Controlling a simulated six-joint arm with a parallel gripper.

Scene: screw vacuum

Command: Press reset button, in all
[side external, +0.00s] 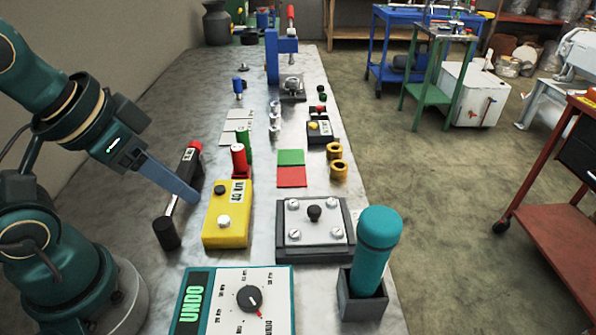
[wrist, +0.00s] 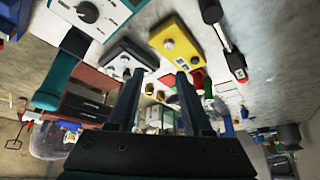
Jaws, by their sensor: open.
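A yellow box (side external: 228,228) stands on the metal table, with a white button (side external: 224,222) and a dark button (side external: 220,189) on top. In the wrist view the yellow box (wrist: 185,52) is at the top, just beyond the fingertips. I cannot tell which button is the reset one. A grey box with a black knob (side external: 315,212) stands right of it. My gripper (side external: 195,198) is above the table left of the yellow box, apart from it. In the wrist view my gripper (wrist: 158,75) has its two fingers spread, with nothing between them.
A black-ended bar (side external: 182,190) lies left of the yellow box, under my gripper. A teal UNDO panel with a dial (side external: 240,300) is in front. A teal cylinder stands in a dark holder (side external: 362,300) at right. Red and green plates (side external: 291,168) lie behind.

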